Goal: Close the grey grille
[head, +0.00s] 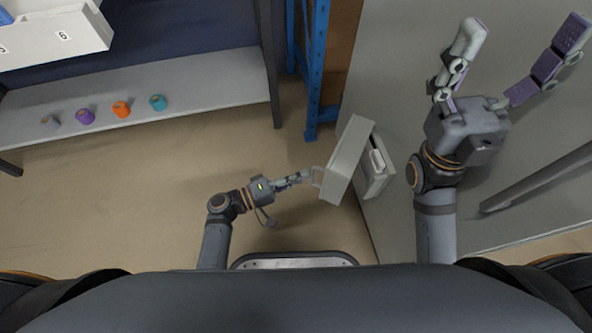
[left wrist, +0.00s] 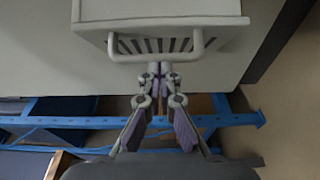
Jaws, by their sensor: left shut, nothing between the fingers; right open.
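The grey grille (head: 346,160) stands out from a pale box (head: 377,166) on the grey cabinet wall, so it is open. In the left wrist view the grille (left wrist: 175,45) shows dark slots and a bar handle (left wrist: 200,46). The handle also shows in the head view (head: 316,177). My left gripper (head: 306,175) is shut and empty, its fingertips right at the handle; in the left wrist view the fingertips (left wrist: 159,68) are just below the bar. I cannot tell whether they touch. My right gripper (head: 522,38) is open and empty over the grey surface at right.
A blue rack post (head: 316,70) stands behind the grille. The brown floor around my left arm is clear.

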